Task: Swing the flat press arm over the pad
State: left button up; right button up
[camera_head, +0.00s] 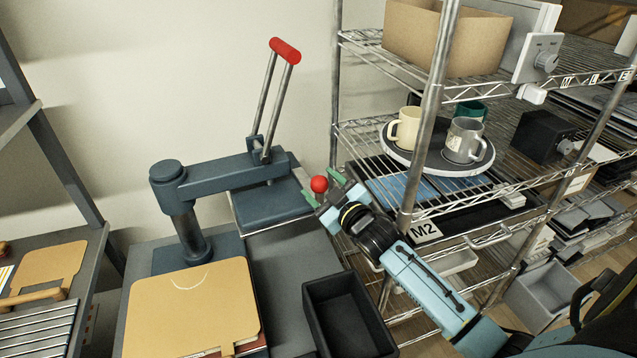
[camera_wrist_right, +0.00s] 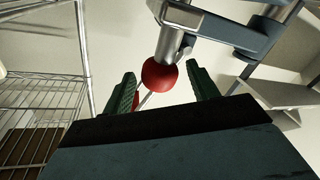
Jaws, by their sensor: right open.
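The press has a blue-grey post (camera_head: 190,225) and a flat arm (camera_head: 225,173) reaching right from it, with a flat plate (camera_head: 268,205) under its end. The plate is out to the right, not over the tan pad (camera_head: 190,305) in front of the post. A red ball knob (camera_head: 319,184) sits at the plate's right side. My right gripper (camera_head: 322,196) is at the knob, open. In the right wrist view the knob (camera_wrist_right: 160,75) shows between the green fingertips (camera_wrist_right: 163,88), with gaps on both sides. My left gripper is out of view.
A lever with a red grip (camera_head: 285,50) rises from the press arm. A black bin (camera_head: 345,315) stands right of the pad. A wire rack (camera_head: 433,120) with mugs on a round tray (camera_head: 397,150) is close to my right arm. A shelf stands at left.

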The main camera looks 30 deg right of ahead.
jog(key=shift+w, duration=0.8)
